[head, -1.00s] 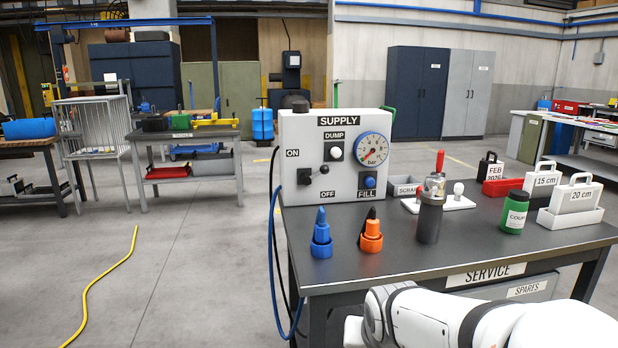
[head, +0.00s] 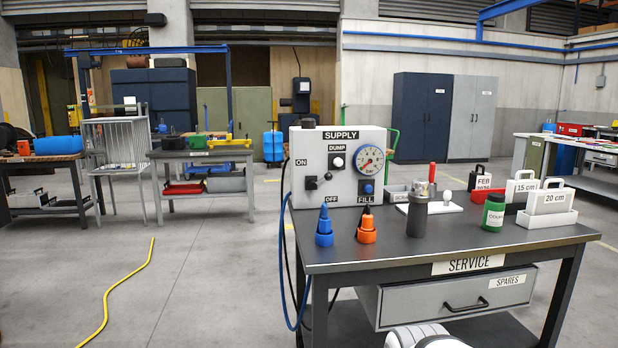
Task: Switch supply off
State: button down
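The white supply box (head: 310,168) stands at the back left of the service bench, its labelled front facing me. A white DUMP button (head: 338,162), a blue FILL button (head: 368,188) and a round gauge (head: 370,160) are also on the front. Only a white part of my arm shows at the bottom edge; my gripper is out of view.
A yellow hose (head: 125,292) crosses open floor.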

aim_at(313, 185)
jog(key=z, duration=0.25)
jog(key=i, duration=1.1)
jog(key=u, duration=0.4)
